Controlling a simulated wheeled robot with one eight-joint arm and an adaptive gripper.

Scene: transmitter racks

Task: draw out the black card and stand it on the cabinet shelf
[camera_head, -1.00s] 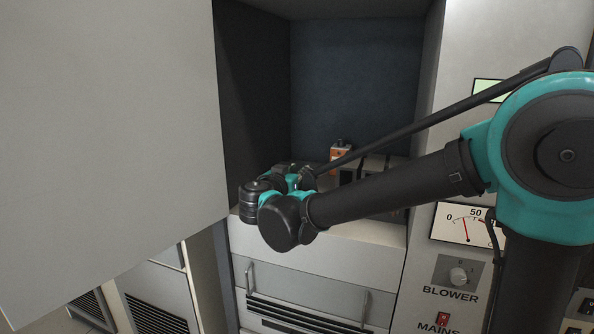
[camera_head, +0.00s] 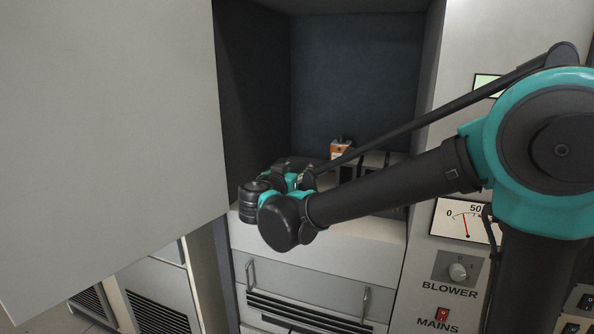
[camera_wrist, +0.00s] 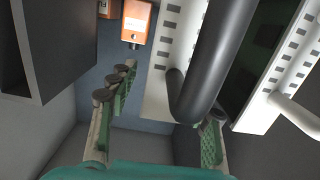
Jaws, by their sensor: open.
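My gripper (camera_wrist: 168,98) is open in the wrist view, its green-padded fingers spread to the left and right. A thick dark bar (camera_wrist: 222,45), like a handle, runs down between them in front of a white slotted panel (camera_wrist: 165,65). The right finger is close beside its lower end; the left finger stands well apart. A dark board face (camera_wrist: 272,28) shows right of the bar. I cannot tell which part is the black card. In the head view my wrist largely hides the gripper at the cabinet shelf (camera_head: 365,229). Dark-fronted modules (camera_head: 347,172) stand behind my arm.
A second white slotted panel with a light handle (camera_wrist: 297,112) is close on the right. A large grey door panel (camera_head: 105,130) fills the left.

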